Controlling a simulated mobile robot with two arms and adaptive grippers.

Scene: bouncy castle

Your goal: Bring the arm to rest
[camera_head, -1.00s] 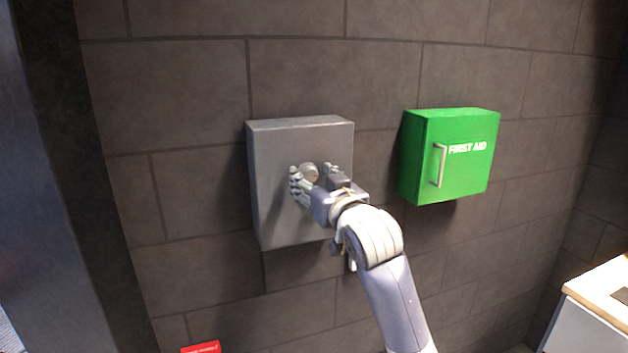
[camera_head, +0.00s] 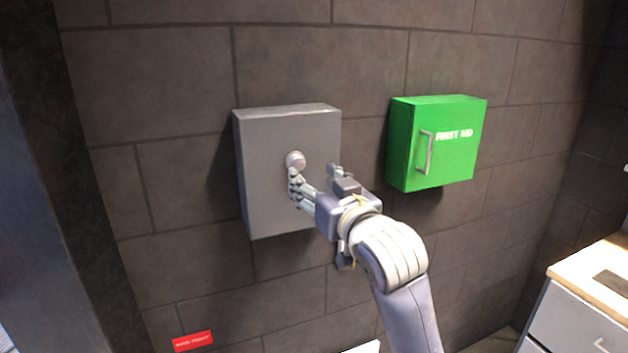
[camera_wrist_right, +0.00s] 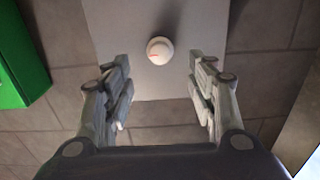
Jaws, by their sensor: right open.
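My right gripper (camera_head: 314,180) is open and empty in front of a grey wall box (camera_head: 264,180). The box has a round knob (camera_head: 295,159) on its front. In the head view the knob shows just above and left of the fingers. In the right wrist view the gripper (camera_wrist_right: 160,84) has its two fingers spread wide, and the whitish knob (camera_wrist_right: 160,50) shows beyond the fingertips, between their lines and apart from them. My left gripper is in neither view.
A green first aid box (camera_head: 436,143) hangs on the wall right of the grey box. A red sign (camera_head: 192,341) is low on the wall. A wooden-topped cabinet (camera_head: 590,273) stands at the lower right. A dark post (camera_head: 40,150) stands at the left.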

